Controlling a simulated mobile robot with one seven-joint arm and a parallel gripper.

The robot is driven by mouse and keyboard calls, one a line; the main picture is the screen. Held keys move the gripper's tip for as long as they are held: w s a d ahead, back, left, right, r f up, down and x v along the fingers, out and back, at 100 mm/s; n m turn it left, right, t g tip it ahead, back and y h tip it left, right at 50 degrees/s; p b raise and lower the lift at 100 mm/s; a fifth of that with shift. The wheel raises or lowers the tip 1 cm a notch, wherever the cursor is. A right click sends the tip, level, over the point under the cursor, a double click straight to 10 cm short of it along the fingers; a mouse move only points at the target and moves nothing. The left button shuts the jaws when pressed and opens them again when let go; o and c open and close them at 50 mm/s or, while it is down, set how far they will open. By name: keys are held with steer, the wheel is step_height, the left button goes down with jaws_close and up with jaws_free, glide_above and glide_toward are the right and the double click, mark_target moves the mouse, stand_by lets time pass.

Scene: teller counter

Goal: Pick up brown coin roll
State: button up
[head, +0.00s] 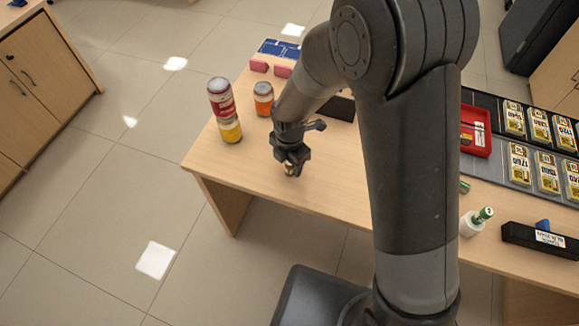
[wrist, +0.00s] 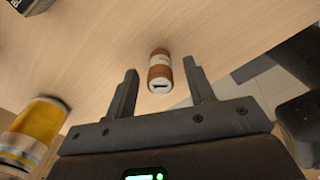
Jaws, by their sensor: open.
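The brown coin roll (wrist: 160,73) lies on the wooden counter in the wrist view, brown with a pale band around it. My gripper (wrist: 158,85) is open, with one finger on each side of the roll and clear space between each finger and it. In the head view my gripper (head: 291,168) is low over the left part of the counter, near its front edge. Part of the roll (head: 289,170) shows just beneath the gripper there; the rest is hidden by the gripper.
A yellow can (wrist: 33,130) stands left of my gripper; in the head view a red can is stacked on the yellow can (head: 231,132). An orange jar (head: 263,99) stands behind. A red tray (head: 476,130) and several labelled bundles lie to the right. The counter's front edge is close.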

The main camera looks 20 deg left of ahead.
jaws_close()
stand_by(0.6)
